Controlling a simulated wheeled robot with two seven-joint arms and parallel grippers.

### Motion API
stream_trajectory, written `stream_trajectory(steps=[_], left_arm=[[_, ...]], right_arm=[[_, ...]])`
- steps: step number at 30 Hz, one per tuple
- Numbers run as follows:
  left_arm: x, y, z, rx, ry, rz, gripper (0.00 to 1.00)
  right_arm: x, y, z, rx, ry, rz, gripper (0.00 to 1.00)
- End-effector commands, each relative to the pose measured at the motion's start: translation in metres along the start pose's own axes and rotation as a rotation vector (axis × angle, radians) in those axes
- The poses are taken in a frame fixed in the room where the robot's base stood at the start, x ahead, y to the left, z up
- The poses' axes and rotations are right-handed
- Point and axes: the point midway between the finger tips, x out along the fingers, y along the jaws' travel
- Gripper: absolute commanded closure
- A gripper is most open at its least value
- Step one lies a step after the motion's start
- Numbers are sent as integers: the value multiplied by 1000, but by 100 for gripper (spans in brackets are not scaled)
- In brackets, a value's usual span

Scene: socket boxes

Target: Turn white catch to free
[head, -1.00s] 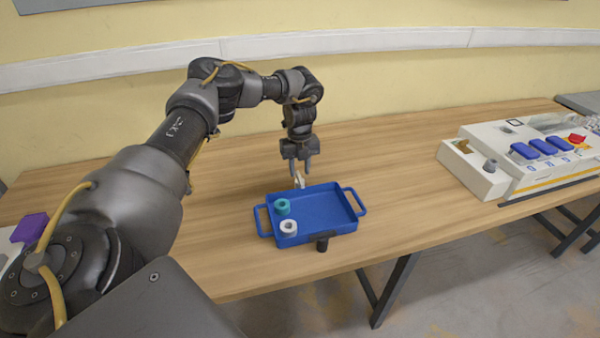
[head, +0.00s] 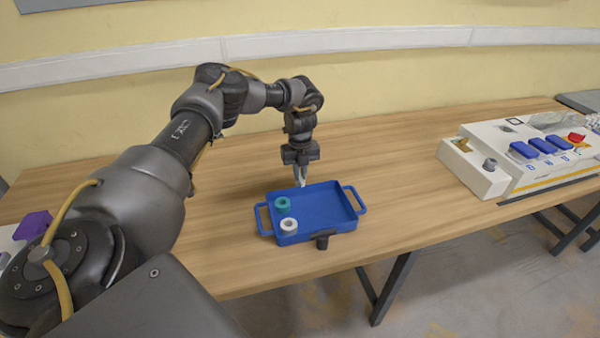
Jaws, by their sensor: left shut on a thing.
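A blue tray (head: 328,206) with two side handles lies on the wooden table. A small white catch (head: 299,184) is at the tray's back edge, mostly hidden by my fingers. My left gripper (head: 301,178) points down at that back edge and is shut on the catch. Which way the catch is turned cannot be told. A teal ring-shaped piece (head: 283,204) and a white ring-shaped piece (head: 289,225) sit in the left part of the tray. My right gripper is out of view.
A black catch (head: 322,241) is at the tray's front edge. A white box unit (head: 490,165) with blue lids (head: 543,147) and a red part (head: 576,138) stands at the right. The table between it and the tray is clear.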

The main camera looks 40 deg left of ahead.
Motion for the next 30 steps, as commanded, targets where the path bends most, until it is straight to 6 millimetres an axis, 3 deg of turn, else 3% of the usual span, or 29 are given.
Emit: stream_trajectory(steps=[11,30], left_arm=[[-2,1,0,-127,1,2,100],[-3,1,0,-713,1,3,100]], right_arm=[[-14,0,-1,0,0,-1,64],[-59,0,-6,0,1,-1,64]])
